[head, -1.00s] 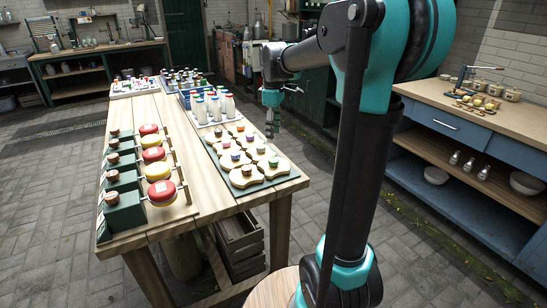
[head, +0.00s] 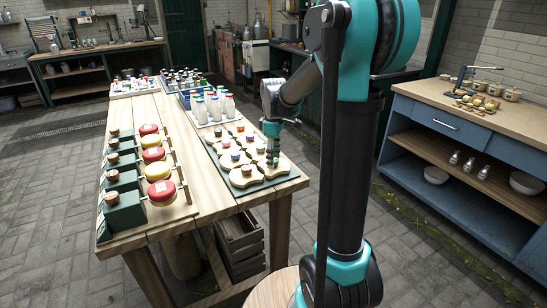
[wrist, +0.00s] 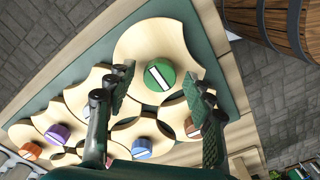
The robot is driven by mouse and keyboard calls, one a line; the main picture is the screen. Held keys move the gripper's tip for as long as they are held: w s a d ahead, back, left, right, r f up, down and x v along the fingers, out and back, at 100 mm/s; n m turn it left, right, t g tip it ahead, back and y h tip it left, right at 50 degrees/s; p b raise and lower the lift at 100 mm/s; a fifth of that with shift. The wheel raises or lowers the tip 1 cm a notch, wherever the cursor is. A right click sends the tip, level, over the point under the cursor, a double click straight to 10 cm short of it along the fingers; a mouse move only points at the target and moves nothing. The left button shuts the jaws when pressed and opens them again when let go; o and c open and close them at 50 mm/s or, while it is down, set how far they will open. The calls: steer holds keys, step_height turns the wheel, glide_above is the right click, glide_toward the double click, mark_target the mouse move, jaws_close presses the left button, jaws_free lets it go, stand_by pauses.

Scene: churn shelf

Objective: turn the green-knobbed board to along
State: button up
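The green knob (wrist: 160,75) has a white stripe, diagonal in the wrist view, and sits mid-board on a pale wooden board (wrist: 140,45) with curved edges. The board lies on a dark green panel (wrist: 207,45), at its near right end in the head view. My gripper (wrist: 165,90) is open and empty, pointing down over this board. In the wrist view its fingers show on either side of the knob, toward the picture's lower edge. I cannot tell the height gap. In the head view my gripper (head: 272,152) largely hides the green knob.
Neighbouring boards carry blue (wrist: 138,147), orange (wrist: 58,133), purple and brown knobs, close beside the green one. Capped bottles (head: 212,107) stand behind the panel.

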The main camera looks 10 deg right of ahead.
steer(key=c, duration=1.1)
steer(key=shift+m, duration=0.4)
steer(key=m, duration=0.3)
steer(key=shift+m, duration=0.3)
steer(key=m, duration=0.4)
steer(key=shift+m, duration=0.3)
steer(key=m, duration=0.4)
steer(key=shift+m, duration=2.4)
